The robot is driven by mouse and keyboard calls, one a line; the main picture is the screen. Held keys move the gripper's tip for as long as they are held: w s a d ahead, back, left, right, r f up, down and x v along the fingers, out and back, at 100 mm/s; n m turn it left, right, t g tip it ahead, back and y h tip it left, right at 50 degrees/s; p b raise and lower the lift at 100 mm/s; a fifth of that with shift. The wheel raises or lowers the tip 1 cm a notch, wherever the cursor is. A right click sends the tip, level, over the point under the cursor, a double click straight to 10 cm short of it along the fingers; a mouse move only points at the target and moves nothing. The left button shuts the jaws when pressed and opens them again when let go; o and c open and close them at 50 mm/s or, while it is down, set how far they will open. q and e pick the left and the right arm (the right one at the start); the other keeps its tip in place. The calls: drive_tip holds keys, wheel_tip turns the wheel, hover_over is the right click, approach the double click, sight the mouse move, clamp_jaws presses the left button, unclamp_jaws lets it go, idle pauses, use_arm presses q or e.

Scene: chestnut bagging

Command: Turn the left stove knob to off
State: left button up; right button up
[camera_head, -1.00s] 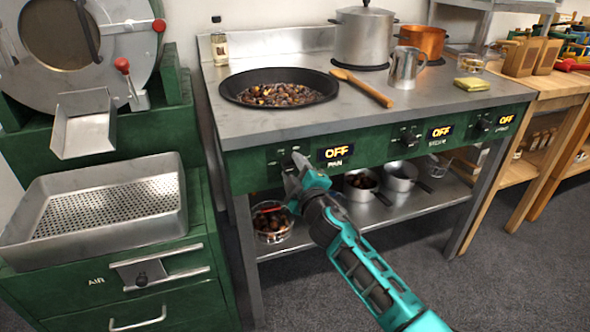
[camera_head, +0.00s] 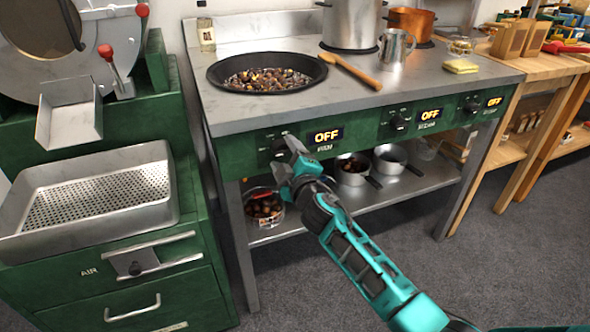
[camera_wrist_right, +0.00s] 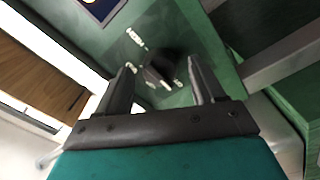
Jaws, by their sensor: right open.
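The left stove knob (camera_head: 281,149) is a dark knob on the green front panel, beside a lit display (camera_head: 326,135) reading OFF. In the head view my right gripper (camera_head: 288,150) is at this knob and partly covers it. In the right wrist view the knob (camera_wrist_right: 160,70) shows between and just beyond the two open fingertips of my right gripper (camera_wrist_right: 165,82). I see no clear contact between fingers and knob. White marks surround the knob. My left gripper is out of view.
The stove top bears a black pan (camera_head: 267,74) of chestnuts and a wooden spoon (camera_head: 351,70). The middle knob (camera_head: 399,121) and right knob (camera_head: 472,106) also have OFF displays. A bowl of chestnuts (camera_head: 264,207) stands on the shelf below. A perforated tray (camera_head: 20,232) is left.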

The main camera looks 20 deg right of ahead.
use_arm(q)
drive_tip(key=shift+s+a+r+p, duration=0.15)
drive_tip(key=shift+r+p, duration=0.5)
drive_tip(key=shift+p, duration=0.25)
use_arm(e)
drive_tip(key=s, duration=1.2)
drive_tip(key=shift+s+d, duration=0.15)
drive_tip(key=shift+d, duration=0.1)
drive_tip(key=s+a+f+m+g+y, duration=0.1)
drive_tip(key=s+a+f+m+g, duration=0.15)
drive_tip(key=s+f+m, duration=0.45)
drive_tip(key=s+a+f+m+g+y, duration=0.15)
drive_tip(key=s+f+g, duration=0.35)
drive_tip(key=s, duration=0.5)
use_arm(q)
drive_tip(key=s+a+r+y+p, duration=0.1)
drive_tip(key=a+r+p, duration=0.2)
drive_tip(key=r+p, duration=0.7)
drive_tip(key=p, duration=0.4)
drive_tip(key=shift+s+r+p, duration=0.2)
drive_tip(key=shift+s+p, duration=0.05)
drive_tip(key=shift+p, duration=0.05)
use_arm(e)
wheel_tip(320, 180, up, 9)
drive_tip(key=s+d+m+h, duration=0.1)
drive_tip(key=s+d, duration=0.1)
drive_tip(key=shift+s+d, duration=0.25)
drive_tip(key=shift+s, duration=0.15)
drive_tip(key=shift+m, duration=0.25)
